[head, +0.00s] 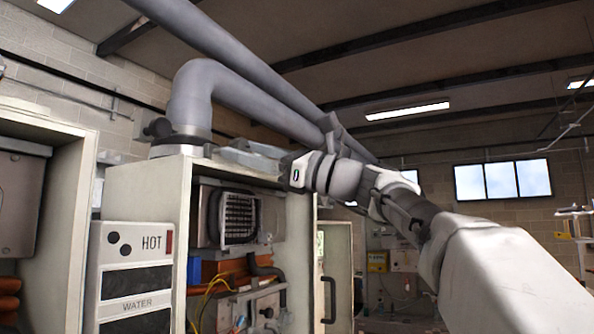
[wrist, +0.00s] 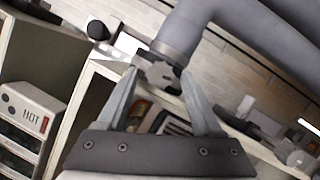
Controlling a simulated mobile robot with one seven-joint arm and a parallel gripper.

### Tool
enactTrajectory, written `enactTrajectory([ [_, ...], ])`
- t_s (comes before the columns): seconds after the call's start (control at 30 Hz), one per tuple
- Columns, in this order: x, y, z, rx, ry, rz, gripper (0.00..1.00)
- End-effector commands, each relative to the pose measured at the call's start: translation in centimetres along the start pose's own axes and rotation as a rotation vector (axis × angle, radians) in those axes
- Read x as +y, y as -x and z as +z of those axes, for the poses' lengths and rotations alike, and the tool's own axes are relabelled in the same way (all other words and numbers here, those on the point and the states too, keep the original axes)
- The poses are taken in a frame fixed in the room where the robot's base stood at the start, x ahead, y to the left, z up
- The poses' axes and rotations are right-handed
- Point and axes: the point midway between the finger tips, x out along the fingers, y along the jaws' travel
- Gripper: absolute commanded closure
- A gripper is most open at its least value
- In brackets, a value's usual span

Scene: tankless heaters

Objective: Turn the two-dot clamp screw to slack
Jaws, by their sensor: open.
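The clamp (head: 190,142) is a metal band around the foot of a thick grey pipe on top of the open heater cabinet. Two black dots show on the HOT/WATER panel (head: 131,277) at this cabinet's left. In the wrist view the knob (wrist: 161,74) appears between the fingertips of my gripper (wrist: 160,80), which is open. I cannot tell whether the fingers touch the knob or how deep it sits between them. In the head view my gripper reaches in from the right above the cabinet top.
The grey pipe (head: 250,88) bends over and runs right, close above my arm. Another cabinet (head: 60,180) stands at the left. The open cabinet holds a grille unit (head: 238,218), hoses and wires. A dark round part (wrist: 97,30) shows at the wrist view's upper left.

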Motion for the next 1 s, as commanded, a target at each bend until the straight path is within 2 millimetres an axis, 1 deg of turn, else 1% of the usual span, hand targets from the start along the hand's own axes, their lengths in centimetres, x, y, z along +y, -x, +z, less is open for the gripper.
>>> enactTrajectory([
  [0.03, 0.1, 1.3, -0.3, 0.001, 0.002, -0.004, 0.32],
  [0.3, 0.1, 7.9, -0.4, 0.003, 0.003, -0.006, 0.32],
  [0.5, 0.1, 12.3, -0.2, 0.001, 0.001, -0.004, 0.32],
  [0.6, 0.0, 13.9, -0.2, 0.001, 0.001, -0.004, 0.32],
  [0.7, 0.0, 14.9, -0.1, 0.001, 0.001, -0.002, 0.32],
  [0.83, 0.1, 15.5, 0.0, -0.001, 0.000, 0.000, 0.32],
  [1.0, 0.1, 15.5, 0.0, -0.001, 0.000, 0.000, 0.32],
])
